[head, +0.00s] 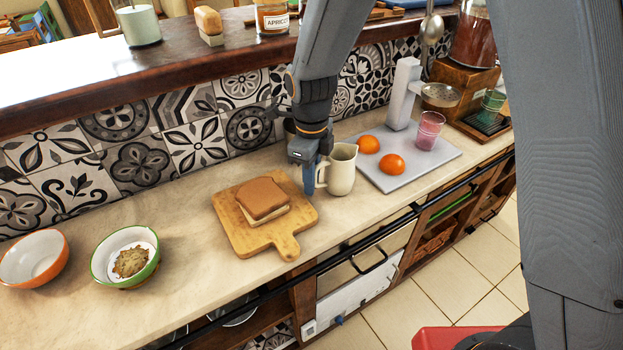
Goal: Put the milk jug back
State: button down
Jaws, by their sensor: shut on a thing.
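The milk jug (342,170) is a cream pitcher. It is upright at the middle of the counter, between the wooden cutting board and the grey tray, and I cannot tell whether its base touches the counter. My gripper (318,178) comes down from above at the jug's left side. It is shut on the jug, with a blue finger showing at the jug's left edge. The other finger and the exact grip are hidden.
A cutting board (287,243) with bread (263,198) lies left of the jug. A grey tray (408,177) with oranges (392,164) and a pink glass (430,130) is close on the right. Bowls (125,256) stand at left. A tiled wall and raised ledge (180,62) run behind.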

jog(key=c, duration=1.8)
grip_release()
jog(key=shift+f, duration=0.1)
notch_tip(320, 180, up, 12)
jog(key=b, duration=0.2)
jog(key=shift+b, duration=0.3)
